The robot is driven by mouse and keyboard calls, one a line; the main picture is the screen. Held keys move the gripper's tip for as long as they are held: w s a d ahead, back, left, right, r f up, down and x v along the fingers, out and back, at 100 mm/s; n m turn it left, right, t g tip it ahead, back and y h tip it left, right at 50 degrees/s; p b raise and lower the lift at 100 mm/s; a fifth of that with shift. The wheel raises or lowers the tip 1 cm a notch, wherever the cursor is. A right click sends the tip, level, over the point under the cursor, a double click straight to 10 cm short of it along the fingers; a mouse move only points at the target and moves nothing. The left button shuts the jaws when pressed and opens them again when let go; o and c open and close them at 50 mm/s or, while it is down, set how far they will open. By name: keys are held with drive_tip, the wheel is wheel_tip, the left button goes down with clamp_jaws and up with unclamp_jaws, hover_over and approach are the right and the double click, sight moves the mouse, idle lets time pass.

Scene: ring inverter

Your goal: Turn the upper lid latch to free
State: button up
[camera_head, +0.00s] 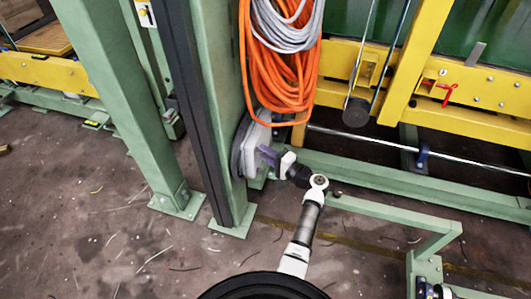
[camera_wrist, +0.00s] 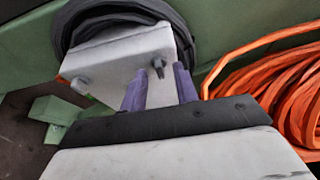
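A pale grey box (camera_head: 257,136) with a black ring-shaped rim behind it is fixed to the green post. In the wrist view its grey lid (camera_wrist: 115,62) carries two small latches. The dark one, nearer the orange cables and so apparently the upper lid latch (camera_wrist: 159,67), lies between my purple fingertips. The other latch (camera_wrist: 80,85) is lighter and sits at the far left corner of the lid. My gripper (camera_wrist: 160,72) is open, with a visible gap on each side of the latch. In the head view my gripper (camera_head: 268,156) is at the box's front; the latches are too small to see there.
Orange cable coils (camera_head: 284,80) and a grey coil (camera_head: 286,22) hang just above the box. The green post (camera_head: 219,120) stands behind it. A green rail frame (camera_head: 400,215) lies to the right of my arm. The floor at lower left (camera_head: 90,220) is open.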

drive_tip(key=shift+w+a, duration=0.15)
drive_tip(key=shift+a, duration=0.05)
clamp_jaws()
